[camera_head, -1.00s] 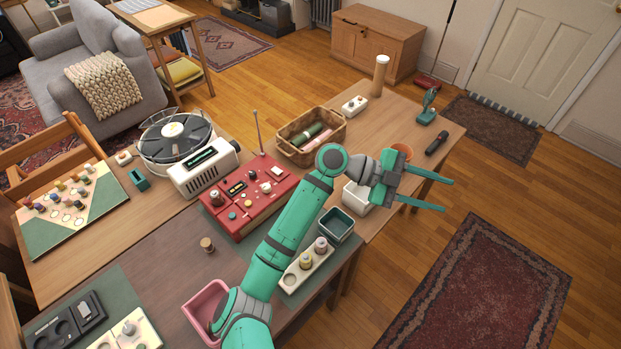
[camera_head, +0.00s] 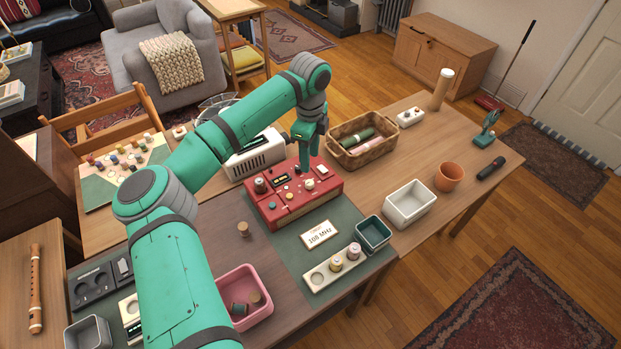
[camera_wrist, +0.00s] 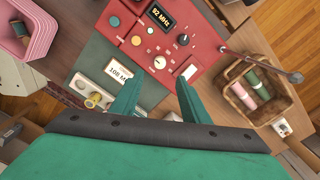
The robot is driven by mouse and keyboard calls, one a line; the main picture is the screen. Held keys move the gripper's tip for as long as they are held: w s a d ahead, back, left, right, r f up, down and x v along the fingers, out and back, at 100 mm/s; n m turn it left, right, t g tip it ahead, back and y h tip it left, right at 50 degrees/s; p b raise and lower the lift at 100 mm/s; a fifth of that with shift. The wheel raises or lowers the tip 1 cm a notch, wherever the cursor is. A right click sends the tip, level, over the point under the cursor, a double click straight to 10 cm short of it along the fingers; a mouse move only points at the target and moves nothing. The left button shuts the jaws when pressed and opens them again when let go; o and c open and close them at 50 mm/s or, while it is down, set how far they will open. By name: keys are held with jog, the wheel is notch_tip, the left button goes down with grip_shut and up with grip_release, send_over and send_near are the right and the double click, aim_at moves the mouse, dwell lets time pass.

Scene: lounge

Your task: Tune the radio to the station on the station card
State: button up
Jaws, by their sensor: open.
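The red radio (camera_head: 293,199) stands on the table, with knobs, buttons and a small lit display on its top. In the wrist view the display (camera_wrist: 160,17) appears to read 92 MHz. A pale round knob (camera_wrist: 160,62) and a dark knob (camera_wrist: 183,39) sit below and beside it. The station card (camera_head: 319,235) lies flat in front of the radio and reads 108 MHz. My gripper (camera_wrist: 157,98) is open and empty, pointing down above the radio. In the head view it hides the radio's back part, and its fingers seem apart from the knobs.
A wicker basket (camera_head: 382,153) with rolled items stands right of the radio, and the antenna (camera_wrist: 262,60) leans that way. A teal bin (camera_head: 373,231), white bin (camera_head: 397,215) and pink bin (camera_head: 262,316) stand nearby.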

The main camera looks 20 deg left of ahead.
aim_at(310, 183)
notch_tip(310, 183, down, 10)
jog(key=shift+f, duration=0.2)
jog(key=shift+c, duration=0.7)
jog(key=c, duration=0.9)
